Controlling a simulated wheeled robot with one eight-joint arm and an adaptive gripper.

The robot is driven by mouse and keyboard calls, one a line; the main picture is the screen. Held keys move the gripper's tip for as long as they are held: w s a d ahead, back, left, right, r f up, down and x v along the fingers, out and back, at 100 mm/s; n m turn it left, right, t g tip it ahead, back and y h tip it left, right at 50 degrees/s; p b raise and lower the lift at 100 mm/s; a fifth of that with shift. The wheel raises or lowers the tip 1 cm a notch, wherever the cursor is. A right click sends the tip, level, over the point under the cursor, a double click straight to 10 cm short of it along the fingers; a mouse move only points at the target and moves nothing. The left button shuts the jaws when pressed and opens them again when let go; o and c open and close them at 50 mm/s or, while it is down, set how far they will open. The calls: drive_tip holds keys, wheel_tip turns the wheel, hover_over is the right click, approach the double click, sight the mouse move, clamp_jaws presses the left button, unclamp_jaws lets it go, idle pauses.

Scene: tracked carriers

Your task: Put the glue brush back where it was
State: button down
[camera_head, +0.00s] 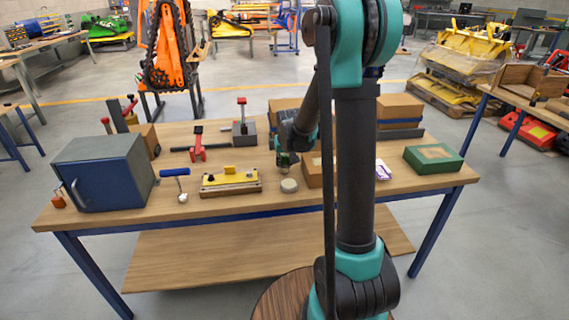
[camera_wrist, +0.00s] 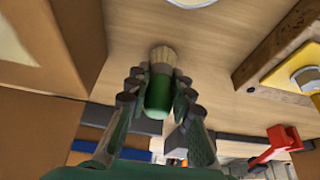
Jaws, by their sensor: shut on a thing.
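The glue brush (camera_wrist: 159,92) has a green handle and a pale tan tip, and it shows between my fingers in the wrist view. My gripper (camera_wrist: 157,88) is shut on it. In the head view my gripper (camera_head: 286,160) is over the middle of the workbench, behind a round pale disc (camera_head: 289,186). The disc's edge also shows at the top of the wrist view (camera_wrist: 190,2). I cannot tell whether the brush touches the bench top.
The workbench (camera_head: 210,211) holds a blue cabinet (camera_head: 110,180), a blue-handled tool (camera_head: 176,173), a yellow-topped wooden fixture (camera_head: 230,180), a red clamp (camera_head: 198,150) and a green box (camera_head: 433,159). Cardboard boxes (camera_head: 400,109) stand close by my arm. The front strip is clear.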

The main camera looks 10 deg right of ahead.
drive_tip(key=shift+f, duration=0.1)
drive_tip(key=c, duration=1.3)
unclamp_jaws()
drive_tip(key=v, duration=1.2)
drive_tip(key=s+d+f, duration=0.1)
drive_tip(key=s+f, duration=0.2)
drive_tip(key=s, duration=0.5)
drive_tip(key=s+d+f, duration=0.1)
drive_tip(key=s+f, duration=0.3)
drive_tip(key=s, duration=0.5)
drive_tip(key=s+d+f, duration=0.2)
drive_tip(key=s+f, duration=0.1)
drive_tip(key=s, duration=0.5)
drive_tip(key=shift+s+f, duration=0.35)
drive_tip(key=shift+s, duration=0.05)
